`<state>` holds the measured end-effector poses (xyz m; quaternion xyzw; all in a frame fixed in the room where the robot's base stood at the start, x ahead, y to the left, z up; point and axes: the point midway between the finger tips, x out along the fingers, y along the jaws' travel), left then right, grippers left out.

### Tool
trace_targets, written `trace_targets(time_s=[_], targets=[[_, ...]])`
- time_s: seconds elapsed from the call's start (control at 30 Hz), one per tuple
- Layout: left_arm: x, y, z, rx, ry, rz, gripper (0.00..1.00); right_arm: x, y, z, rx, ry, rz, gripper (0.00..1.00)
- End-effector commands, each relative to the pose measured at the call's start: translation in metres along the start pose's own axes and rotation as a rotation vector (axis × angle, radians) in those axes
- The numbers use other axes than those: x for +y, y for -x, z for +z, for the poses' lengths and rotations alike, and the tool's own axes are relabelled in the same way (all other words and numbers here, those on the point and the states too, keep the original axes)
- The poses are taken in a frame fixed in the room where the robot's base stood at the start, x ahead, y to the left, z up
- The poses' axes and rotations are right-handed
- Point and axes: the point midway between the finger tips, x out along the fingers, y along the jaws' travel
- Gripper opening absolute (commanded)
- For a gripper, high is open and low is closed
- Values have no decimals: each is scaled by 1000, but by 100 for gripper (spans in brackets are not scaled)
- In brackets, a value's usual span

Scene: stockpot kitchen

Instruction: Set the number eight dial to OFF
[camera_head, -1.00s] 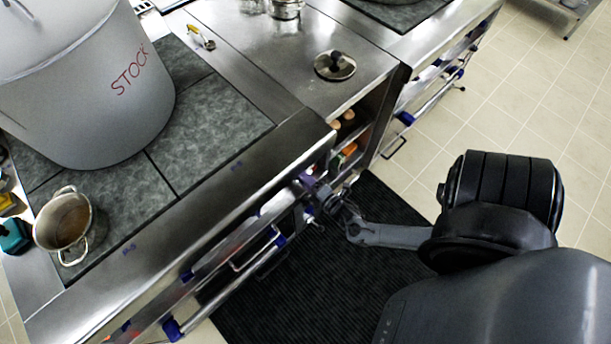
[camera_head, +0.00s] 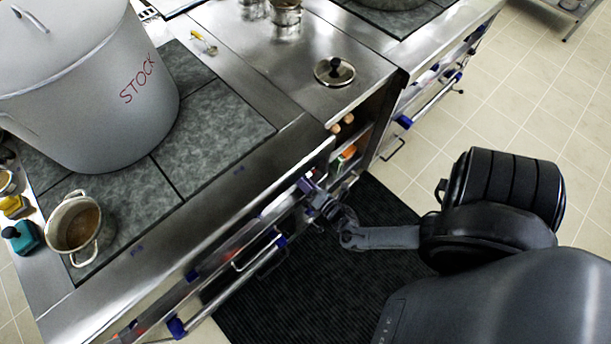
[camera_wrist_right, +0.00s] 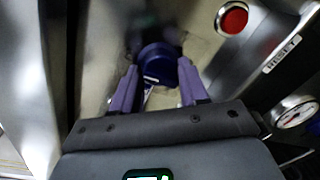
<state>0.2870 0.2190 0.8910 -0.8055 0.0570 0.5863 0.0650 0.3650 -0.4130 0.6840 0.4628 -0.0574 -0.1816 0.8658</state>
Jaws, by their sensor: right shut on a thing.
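My right gripper (camera_head: 306,184) is at the front panel of the stove, below the worktop edge. In the right wrist view its two purple fingers (camera_wrist_right: 157,88) are shut on a dark blue dial (camera_wrist_right: 157,62), one on each side. I cannot read a number or the dial's setting. In the head view the gripper and the worktop edge hide the dial. My left gripper is not in view.
A red button (camera_wrist_right: 232,18) and a RESET label (camera_wrist_right: 282,54) are beside the dial, with a gauge (camera_wrist_right: 296,111) lower right. A STOCK pot (camera_head: 95,95) and a small pot (camera_head: 75,228) stand on the stove. A horizontal rail (camera_head: 215,300) runs along its front.

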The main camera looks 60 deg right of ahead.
Motion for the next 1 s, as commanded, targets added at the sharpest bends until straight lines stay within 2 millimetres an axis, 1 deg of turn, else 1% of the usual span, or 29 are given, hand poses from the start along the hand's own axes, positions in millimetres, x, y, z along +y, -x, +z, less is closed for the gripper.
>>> trace_targets(time_s=[0.37,0.4,0.47,0.5,0.53,0.83,0.93,1.0], targets=[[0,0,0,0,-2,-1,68,2,-1,1,-3,2,3,13],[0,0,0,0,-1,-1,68,2,-1,1,-3,2,3,50],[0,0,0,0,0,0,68,1,-1,1,-3,2,2,59],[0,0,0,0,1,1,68,1,-1,1,-3,2,2,65],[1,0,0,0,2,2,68,1,-1,0,-3,2,2,69],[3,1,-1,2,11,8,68,0,1,0,-1,2,1,69],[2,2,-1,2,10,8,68,0,6,0,0,1,0,69],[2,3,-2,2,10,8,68,0,12,0,0,1,-1,69]])
